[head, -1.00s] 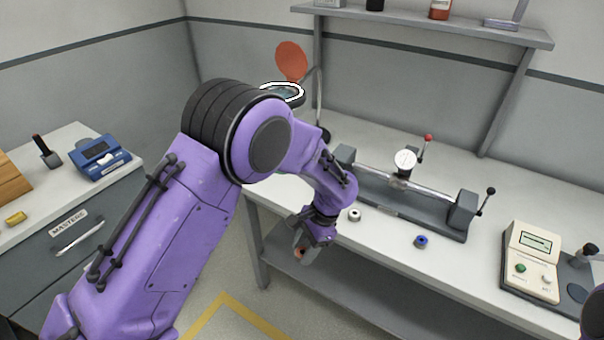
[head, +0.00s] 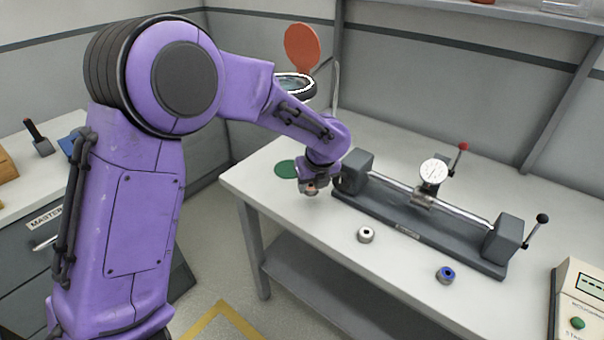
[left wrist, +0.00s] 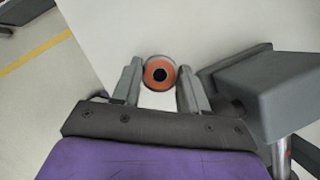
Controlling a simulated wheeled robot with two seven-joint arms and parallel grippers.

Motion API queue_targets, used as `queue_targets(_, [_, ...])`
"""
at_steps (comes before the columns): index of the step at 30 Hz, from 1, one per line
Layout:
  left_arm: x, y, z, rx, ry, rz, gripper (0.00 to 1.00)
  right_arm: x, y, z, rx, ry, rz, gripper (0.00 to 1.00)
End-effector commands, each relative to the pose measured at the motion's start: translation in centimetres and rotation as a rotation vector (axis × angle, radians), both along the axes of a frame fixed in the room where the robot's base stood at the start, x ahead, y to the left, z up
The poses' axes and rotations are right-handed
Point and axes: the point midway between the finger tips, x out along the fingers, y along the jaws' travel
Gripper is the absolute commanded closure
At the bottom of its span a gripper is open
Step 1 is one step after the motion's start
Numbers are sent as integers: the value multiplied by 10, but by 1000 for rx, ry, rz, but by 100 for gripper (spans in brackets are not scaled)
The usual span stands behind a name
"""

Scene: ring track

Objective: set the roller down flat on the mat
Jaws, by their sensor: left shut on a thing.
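The roller (left wrist: 160,72) shows in the left wrist view as an orange end face with a dark centre hole and a grey rim. My left gripper (left wrist: 159,84) is shut on it, one finger on each side. In the head view my left gripper (head: 310,190) is over the bench's left part, with a bit of the orange roller (head: 311,186) showing below it. The mat (head: 286,169), a small green disc, lies flat on the bench just left of and behind the gripper; it looks bare. The roller's height above the bench is hard to tell. My right gripper is out of view.
A grey bench fixture (head: 413,225) with end blocks and a dial gauge (head: 433,173) stands close to the right of my gripper. A white roller (head: 365,235) and a blue one (head: 445,275) stand in front of it. A magnifier (head: 296,85) stands behind the arm.

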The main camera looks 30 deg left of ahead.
Motion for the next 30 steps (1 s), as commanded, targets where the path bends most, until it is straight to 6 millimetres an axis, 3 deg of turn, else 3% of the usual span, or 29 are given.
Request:
queue_targets(3, [20,28,1,-3,0,7,98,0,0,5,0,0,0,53])
queue_targets(9, [47,60,1,-1,0,4,98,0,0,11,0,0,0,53])
queue_targets(13, [51,66,-6,0,2,4,98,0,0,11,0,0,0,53])
queue_targets(19, [51,65,-35,1,2,3,98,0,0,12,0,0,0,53])
queue_targets(28, [51,65,-38,1,1,3,98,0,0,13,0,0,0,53])
queue_targets(29, [51,65,-38,1,1,3,50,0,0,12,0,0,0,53])
queue_targets(30, [51,65,-38,1,1,3,37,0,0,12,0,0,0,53])
